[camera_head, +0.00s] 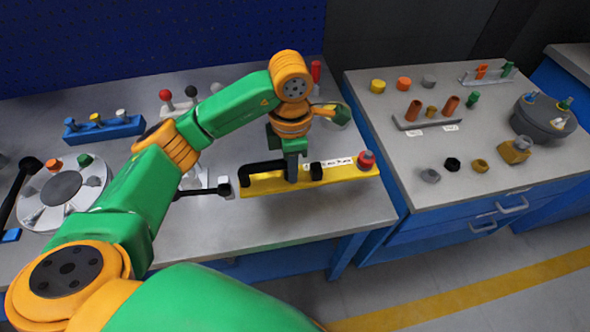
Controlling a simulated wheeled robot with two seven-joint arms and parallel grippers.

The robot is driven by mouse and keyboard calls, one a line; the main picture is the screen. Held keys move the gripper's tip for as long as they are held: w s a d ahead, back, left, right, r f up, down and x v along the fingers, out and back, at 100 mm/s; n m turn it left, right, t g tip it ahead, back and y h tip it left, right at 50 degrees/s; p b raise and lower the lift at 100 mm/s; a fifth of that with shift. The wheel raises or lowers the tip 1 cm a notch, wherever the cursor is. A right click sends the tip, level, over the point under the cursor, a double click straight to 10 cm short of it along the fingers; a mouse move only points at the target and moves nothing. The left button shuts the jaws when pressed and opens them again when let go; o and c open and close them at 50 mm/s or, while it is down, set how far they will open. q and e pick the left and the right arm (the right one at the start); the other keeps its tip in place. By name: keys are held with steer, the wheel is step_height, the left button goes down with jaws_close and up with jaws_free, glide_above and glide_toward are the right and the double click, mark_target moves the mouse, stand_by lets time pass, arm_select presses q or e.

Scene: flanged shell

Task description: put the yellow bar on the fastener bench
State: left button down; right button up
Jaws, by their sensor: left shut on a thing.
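The yellow bar (340,174) is at the right part of the left bench. The fingertips are partly hidden. I cannot tell whether the bar rests on the bench or is slightly raised. The fastener bench (400,180) stands to the right. My right gripper is not in view.
The fastener bench carries nuts, a grey rack (428,123) with copper cylinders and a dark round holder (543,120). Its front left corner looks clear. A gap separates the benches. A blue block (104,129) and round tray (62,190) are on the left bench (300,222).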

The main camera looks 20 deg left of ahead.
arm_select(q)
steer(key=w+f, duration=0.2)
steer(key=w+a+f, duration=0.1)
steer(key=w+f, duration=0.1)
steer(key=shift+p, duration=0.4)
steer(key=shift+s+f+p, duration=0.15)
steer(key=shift+f+p, duration=0.2)
steer(key=shift+f, duration=0.25)
steer(key=shift+s+f+p, duration=0.15)
steer(key=shift+f+p, duration=0.2)
steer(key=shift+f, duration=0.2)
steer(key=shift+w+f, duration=0.1)
steer(key=shift+f, duration=0.25)
steer(key=c, duration=0.8)
jaws_free()
steer(key=shift+r, duration=0.1)
